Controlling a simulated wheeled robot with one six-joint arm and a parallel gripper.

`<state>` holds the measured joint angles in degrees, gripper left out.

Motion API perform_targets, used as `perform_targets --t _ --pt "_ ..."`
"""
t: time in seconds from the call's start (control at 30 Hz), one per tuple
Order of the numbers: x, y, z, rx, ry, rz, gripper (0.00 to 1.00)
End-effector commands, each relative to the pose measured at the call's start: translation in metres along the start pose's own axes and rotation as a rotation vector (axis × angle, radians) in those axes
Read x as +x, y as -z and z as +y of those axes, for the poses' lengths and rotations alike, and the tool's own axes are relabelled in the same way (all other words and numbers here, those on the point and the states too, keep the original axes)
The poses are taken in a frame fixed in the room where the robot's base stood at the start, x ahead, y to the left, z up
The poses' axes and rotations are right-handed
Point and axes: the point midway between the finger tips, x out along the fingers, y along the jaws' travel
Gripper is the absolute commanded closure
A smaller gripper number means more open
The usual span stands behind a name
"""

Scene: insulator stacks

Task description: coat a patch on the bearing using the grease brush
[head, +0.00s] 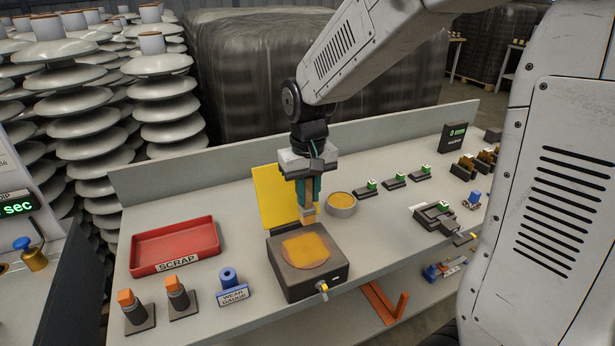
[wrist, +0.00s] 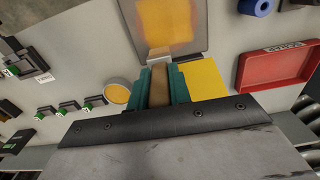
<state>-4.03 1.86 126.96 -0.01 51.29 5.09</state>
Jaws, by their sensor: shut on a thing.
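The bearing (head: 283,268) is a dark square block on the bench with a round pad on top. An orange-yellow patch of grease (head: 305,250) covers much of the pad; it also shows in the wrist view (wrist: 166,20). My gripper (head: 308,192) is shut on the brown handle of the grease brush (head: 308,208). The brush points down at the rear edge of the bearing, and I cannot tell whether its tip touches. In the wrist view, the teal fingers (wrist: 160,88) clasp the handle. A round grease pot (head: 341,203) stands behind and right of the bearing.
A yellow panel (head: 272,190) stands behind the bearing. A red scrap tray (head: 174,247), a blue wear gauge (head: 230,283) and two orange-topped pieces (head: 178,295) are on the left. Small green-lit devices (head: 395,180) line the bench to the right.

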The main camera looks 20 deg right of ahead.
Motion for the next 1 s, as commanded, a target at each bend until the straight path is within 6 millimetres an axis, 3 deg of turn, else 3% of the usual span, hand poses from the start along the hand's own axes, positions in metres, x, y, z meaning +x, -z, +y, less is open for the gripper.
perform_targets --t 0.4,1.0 --pt "-0.035 0.000 0.000 0.001 0.000 0.002 1.00" --pt "-0.037 0.000 0.000 0.001 0.000 0.001 1.00"
